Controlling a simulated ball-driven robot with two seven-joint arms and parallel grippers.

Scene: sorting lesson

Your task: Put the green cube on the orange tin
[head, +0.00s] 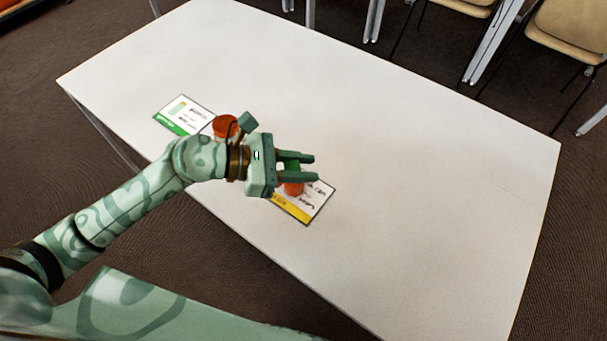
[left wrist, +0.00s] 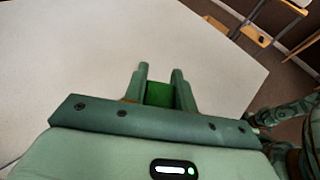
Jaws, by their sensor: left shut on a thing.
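The green cube (head: 292,166) is between the fingers of my left gripper (head: 300,167), which is shut on it. In the left wrist view the cube (left wrist: 159,94) shows between the two fingertips (left wrist: 162,85). An orange tin (head: 293,189) shows just below the gripper, on a card with a yellow band; the fingers and cube hide its upper part. I cannot tell whether cube and tin touch. My right gripper is not in view.
A red-orange round thing (head: 222,126), partly behind my left wrist, is at a card with a green band (head: 184,115). The white table (head: 420,180) is clear to the right. Chairs (head: 570,35) stand beyond its far edge.

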